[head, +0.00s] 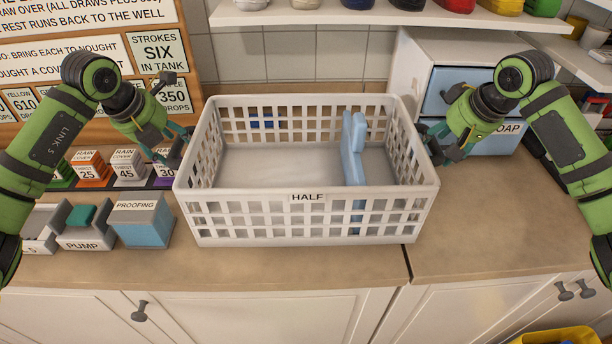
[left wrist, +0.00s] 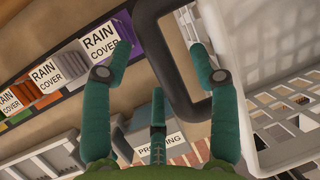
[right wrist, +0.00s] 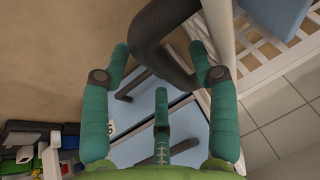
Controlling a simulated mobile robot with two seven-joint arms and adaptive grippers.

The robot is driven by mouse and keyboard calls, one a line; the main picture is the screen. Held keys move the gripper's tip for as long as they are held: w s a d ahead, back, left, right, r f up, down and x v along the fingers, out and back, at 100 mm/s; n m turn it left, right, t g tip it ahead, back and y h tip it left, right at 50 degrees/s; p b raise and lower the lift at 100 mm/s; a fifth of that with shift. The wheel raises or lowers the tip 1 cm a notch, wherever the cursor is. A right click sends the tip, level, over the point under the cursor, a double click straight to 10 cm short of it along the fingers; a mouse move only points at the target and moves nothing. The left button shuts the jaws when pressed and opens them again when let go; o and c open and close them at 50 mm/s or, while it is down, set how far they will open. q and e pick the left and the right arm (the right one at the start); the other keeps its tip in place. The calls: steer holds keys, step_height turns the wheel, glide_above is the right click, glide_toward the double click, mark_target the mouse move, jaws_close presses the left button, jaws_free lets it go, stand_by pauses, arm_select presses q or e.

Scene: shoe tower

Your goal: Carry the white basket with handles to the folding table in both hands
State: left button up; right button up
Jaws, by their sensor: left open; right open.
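The white basket (head: 320,240), labelled HALF, stands upright on the counter in the middle of the head view. A light blue divider (head: 354,160) stands inside it, right of the middle. My left gripper (head: 184,142) is open at the basket's left end. In the left wrist view a dark handle (left wrist: 168,62) lies between its spread fingers, beside the white basket wall (left wrist: 238,65). My right gripper (head: 432,140) is open at the right end. In the right wrist view a dark handle (right wrist: 160,45) lies between its fingers. I cannot tell whether any finger touches a handle.
Rain cover boxes (head: 128,165) and a blue proofing box (head: 146,220) stand close left of the basket. A blue-drawered cabinet (head: 470,90) stands behind right. A shelf (head: 330,14) hangs above. The counter (head: 500,220) is clear at right front. The folding table is not identifiable.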

arm_select(q)
steer(key=shift+x, duration=0.85)
arm_select(e)
steer(key=shift+x, duration=0.8)
steer(key=shift+r, duration=0.1)
arm_select(q)
steer(key=shift+r, duration=0.1)
jaws_close()
arm_select(e)
jaws_close()
